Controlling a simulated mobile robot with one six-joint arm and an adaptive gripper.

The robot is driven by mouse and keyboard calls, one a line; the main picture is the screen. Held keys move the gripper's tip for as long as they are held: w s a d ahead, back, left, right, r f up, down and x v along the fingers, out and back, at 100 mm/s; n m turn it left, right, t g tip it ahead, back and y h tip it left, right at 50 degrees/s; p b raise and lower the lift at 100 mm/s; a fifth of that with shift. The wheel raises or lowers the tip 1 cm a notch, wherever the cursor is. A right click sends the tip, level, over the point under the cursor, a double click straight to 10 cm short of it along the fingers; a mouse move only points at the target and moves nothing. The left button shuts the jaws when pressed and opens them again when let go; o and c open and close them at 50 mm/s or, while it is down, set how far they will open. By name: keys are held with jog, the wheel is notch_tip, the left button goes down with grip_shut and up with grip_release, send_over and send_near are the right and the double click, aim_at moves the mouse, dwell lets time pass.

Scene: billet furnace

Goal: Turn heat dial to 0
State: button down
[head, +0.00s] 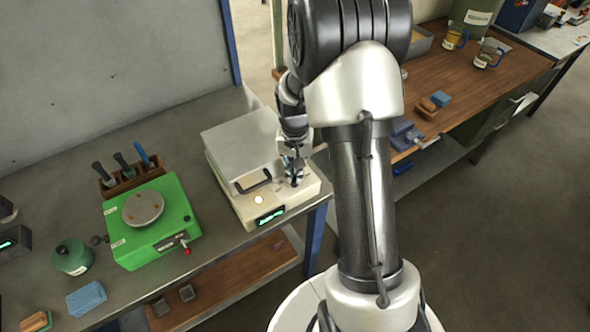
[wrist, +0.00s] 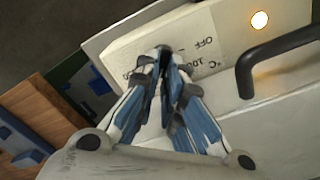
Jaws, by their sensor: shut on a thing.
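The furnace is a cream box (head: 245,206) with a grey lid (head: 240,150) and a black handle (head: 253,181). Its front shows a green-lit display (head: 270,216) and a glowing round lamp (head: 259,199). My gripper (head: 295,177) reaches down to the right end of the furnace's front ledge. In the wrist view my gripper (wrist: 166,58) has its fingertips together at the printed scale (wrist: 205,52), where "OFF", "100" and "°C" can be read. It is shut on the heat dial, which the fingers hide almost wholly. The dial's setting cannot be read.
A green device (head: 150,220) with a round plate stands left of the furnace on the grey bench. Behind it is a wooden rack (head: 128,178) of tools. A green pot (head: 72,257) and a blue block (head: 86,298) are farther left. A wooden bench (head: 480,75) stands at right.

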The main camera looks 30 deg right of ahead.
jog(key=n, duration=0.4)
jog(key=n+p, duration=0.1)
jog(key=shift+w+a+n, duration=0.15)
jog(key=shift+a+n, duration=0.15)
jog(key=shift+n, duration=0.1)
jog(key=n, duration=0.6)
jog(key=shift+a, duration=0.4)
jog(key=n, duration=0.4)
jog(key=n+p, duration=0.1)
jog(key=n, duration=0.1)
jog(key=shift+s+a+n, duration=0.25)
jog(key=shift+s+n, duration=0.05)
jog(key=shift+n, duration=0.1)
jog(key=n, duration=0.5)
jog(key=shift+s+a, duration=0.1)
jog(key=shift+s, duration=0.15)
jog(key=c, duration=1.7)
grip_release()
